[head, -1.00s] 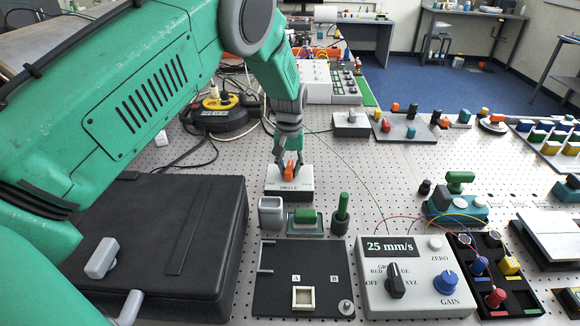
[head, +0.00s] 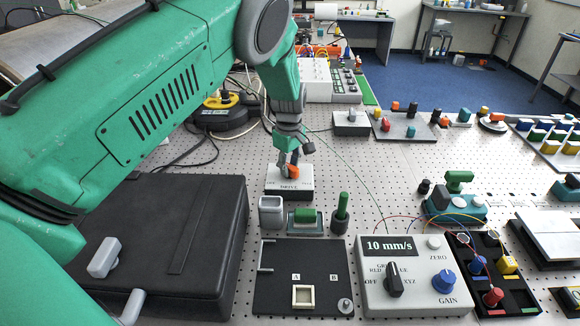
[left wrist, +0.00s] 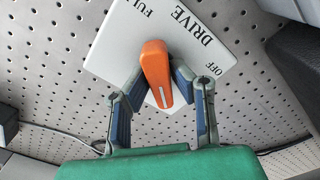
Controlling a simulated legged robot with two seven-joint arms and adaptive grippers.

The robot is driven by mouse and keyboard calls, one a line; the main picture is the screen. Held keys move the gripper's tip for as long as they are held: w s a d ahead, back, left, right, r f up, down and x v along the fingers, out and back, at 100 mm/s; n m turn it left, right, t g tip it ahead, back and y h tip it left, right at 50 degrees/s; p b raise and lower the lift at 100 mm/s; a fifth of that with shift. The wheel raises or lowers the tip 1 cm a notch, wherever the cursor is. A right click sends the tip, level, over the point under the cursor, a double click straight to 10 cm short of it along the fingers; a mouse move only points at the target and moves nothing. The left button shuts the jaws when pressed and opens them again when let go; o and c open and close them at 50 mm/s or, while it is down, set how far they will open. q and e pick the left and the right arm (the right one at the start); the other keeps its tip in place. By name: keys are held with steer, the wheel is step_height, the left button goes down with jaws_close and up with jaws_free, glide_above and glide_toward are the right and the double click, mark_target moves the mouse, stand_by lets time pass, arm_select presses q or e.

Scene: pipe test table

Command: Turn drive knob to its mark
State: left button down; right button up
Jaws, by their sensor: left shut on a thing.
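The drive box (head: 289,191) is a white block labelled DRIVE on the perforated table. Its orange knob (head: 293,171) shows larger in the left wrist view (left wrist: 155,68), with a white line near its lower end. The box's white top (left wrist: 115,58) reads FUL at the upper left, cut short, and OFF at the right; that line points to neither word. My left gripper (head: 290,163) is shut on the knob from above, with one finger on each side in the left wrist view (left wrist: 156,88). My right gripper is not in view.
A grey control box (head: 415,300) reads 10 mm/s. A grey cup (head: 271,212), a green-topped block (head: 305,217) and a green-handled tool (head: 342,207) stand just in front of the drive box. A black case (head: 205,235) lies left. Bare table lies right of the drive box.

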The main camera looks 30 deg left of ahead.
mark_target(290, 165)
arm_select(q)
steer(key=n, duration=0.7)
steer(key=shift+w+a+r, duration=0.1)
steer(key=shift+w+r, duration=0.15)
steer(key=shift+r, duration=0.05)
steer(key=n, duration=0.6)
steer(key=shift+n, duration=0.4)
steer(key=c, duration=1.4)
jaws_free()
steer(key=shift+s, duration=0.1)
steer(key=shift+f, duration=0.15)
steer(key=shift+s, duration=0.1)
step_height(290, 165, up, 12)
steer(key=shift+f, duration=0.1)
